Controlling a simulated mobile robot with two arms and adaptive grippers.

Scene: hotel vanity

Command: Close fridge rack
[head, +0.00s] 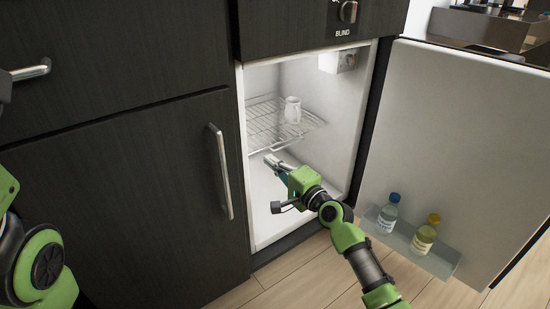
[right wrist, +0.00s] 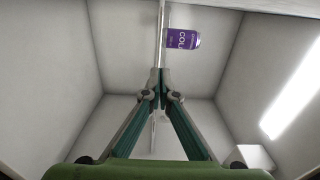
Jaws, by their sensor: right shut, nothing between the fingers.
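The fridge rack (head: 262,132) is a wire shelf inside the open white fridge (head: 350,120). Its front edge lies near the opening, and a white mug (head: 292,109) stands upright on it. My right gripper (head: 271,161) reaches into the fridge, with its fingertips just below the rack's front edge at the left. Whether they touch the rack is unclear. In the right wrist view the right gripper (right wrist: 160,72) is shut, with nothing held, and points at a thin pale bar. My left gripper is out of view.
The fridge door (head: 450,145) is swung wide open to the right. Its door shelf (head: 440,262) holds a clear bottle (head: 388,213) and a yellow bottle (head: 425,235). A dark cabinet with a metal handle (head: 221,170) stands left of the opening.

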